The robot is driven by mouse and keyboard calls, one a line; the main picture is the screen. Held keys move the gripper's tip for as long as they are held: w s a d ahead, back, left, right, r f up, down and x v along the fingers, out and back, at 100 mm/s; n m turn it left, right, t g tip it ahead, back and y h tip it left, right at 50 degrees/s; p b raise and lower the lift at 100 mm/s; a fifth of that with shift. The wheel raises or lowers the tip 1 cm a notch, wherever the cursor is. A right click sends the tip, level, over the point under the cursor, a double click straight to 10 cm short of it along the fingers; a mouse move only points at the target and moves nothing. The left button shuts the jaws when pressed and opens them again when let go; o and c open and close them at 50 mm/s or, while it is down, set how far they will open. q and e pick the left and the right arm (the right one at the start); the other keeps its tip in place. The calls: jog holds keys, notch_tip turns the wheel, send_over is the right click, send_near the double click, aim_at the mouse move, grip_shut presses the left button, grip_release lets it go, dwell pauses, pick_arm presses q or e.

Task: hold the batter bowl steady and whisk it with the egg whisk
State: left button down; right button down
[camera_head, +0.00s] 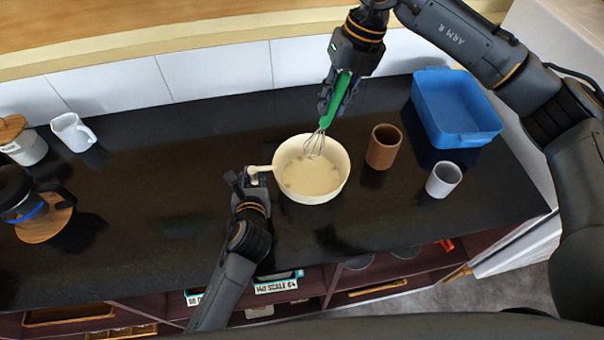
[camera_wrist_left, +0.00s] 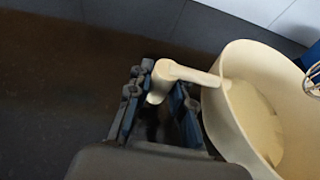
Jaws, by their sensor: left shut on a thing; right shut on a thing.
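The cream batter bowl (camera_head: 335,185) stands upright on the dark counter with pale batter inside. Its handle (camera_head: 261,169) points left. My left gripper (camera_head: 254,174) is shut on this handle; the left wrist view shows the handle (camera_wrist_left: 180,72) between the fingers (camera_wrist_left: 163,98) and the bowl (camera_wrist_left: 228,112) to the right. My right gripper (camera_head: 341,92) is shut on the green handle of the egg whisk (camera_head: 336,100). The whisk points down, its wire head (camera_head: 315,145) at the bowl's far side, over or in the opening. I cannot tell whether the wires touch the batter.
A brown cup (camera_head: 383,147) stands close right of the bowl, with a white cup (camera_head: 443,180) beyond it. A blue bin (camera_head: 455,110) is at the back right. A white mug (camera_head: 73,133) and a coffee pot (camera_head: 18,195) are far left. The counter left of the bowl is clear.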

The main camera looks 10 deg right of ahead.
aim_at(340, 74)
jog(key=shift+a+v, duration=0.25)
jog(key=shift+v, duration=0.75)
jog(key=shift+a+v, duration=0.25)
jog(key=shift+v, duration=0.75)
pick_arm(q)
jog(key=c, duration=1.1)
grip_release()
jog(key=v, duration=1.2)
